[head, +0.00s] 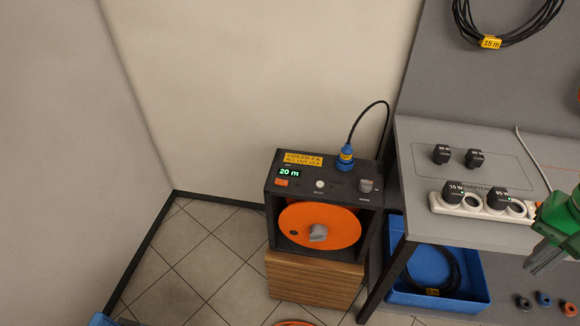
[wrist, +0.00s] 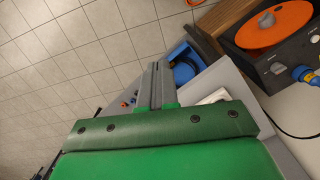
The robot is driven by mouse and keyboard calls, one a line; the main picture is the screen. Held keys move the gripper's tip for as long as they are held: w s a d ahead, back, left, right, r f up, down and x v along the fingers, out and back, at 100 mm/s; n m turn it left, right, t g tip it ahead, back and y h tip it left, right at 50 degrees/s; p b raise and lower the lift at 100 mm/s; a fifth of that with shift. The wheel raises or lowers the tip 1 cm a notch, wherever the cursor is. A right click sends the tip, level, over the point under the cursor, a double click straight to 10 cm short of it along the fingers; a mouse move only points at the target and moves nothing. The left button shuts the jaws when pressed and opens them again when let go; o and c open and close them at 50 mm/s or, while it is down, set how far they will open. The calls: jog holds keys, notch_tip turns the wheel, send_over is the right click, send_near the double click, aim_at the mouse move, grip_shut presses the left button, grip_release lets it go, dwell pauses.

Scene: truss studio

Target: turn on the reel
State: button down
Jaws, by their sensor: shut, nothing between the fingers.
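The reel (head: 320,226) is an orange drum with a grey hub knob in a dark box, seen in the head view at centre. Its top panel has a green "20 m" display (head: 289,173), a small orange-red switch (head: 281,183), a white button (head: 320,184) and a grey knob (head: 365,185). A blue plug (head: 345,157) with a black cable stands in the panel's back. My gripper (head: 545,265) is shut and empty at the right edge, in front of the bench and well apart from the reel. In the wrist view the reel (wrist: 268,28) is at upper right, beyond my gripper (wrist: 155,70).
The grey bench (head: 420,135) right of the reel carries a white power strip (head: 478,207) and black adapters. A blue bin (head: 405,285) with coiled cable sits below it. The reel stands on a wooden box (head: 312,275). Tiled floor (head: 215,250) is open to the left.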

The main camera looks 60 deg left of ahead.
jog(key=w+a+f+n, duration=0.1)
jog(key=w+a, duration=0.2)
jog(key=a, duration=0.5)
jog(key=w+a+n, duration=0.1)
jog(key=w+a, duration=0.2)
jog(key=a, duration=0.5)
jog(key=n+y, duration=0.1)
jog(key=n, duration=0.4)
send_over(278, 180)
jog(key=w+d, duration=0.1)
notch_tip(278, 180, down, 11)
jog(key=shift+d, duration=0.2)
jog(key=shift+w+f, duration=0.1)
jog(key=f, duration=0.8)
jog(key=s+a+f, duration=0.1)
jog(key=f, duration=0.4)
jog(key=shift+s+f, duration=0.1)
jog(key=shift+f, duration=0.4)
jog(key=shift+a, duration=0.1)
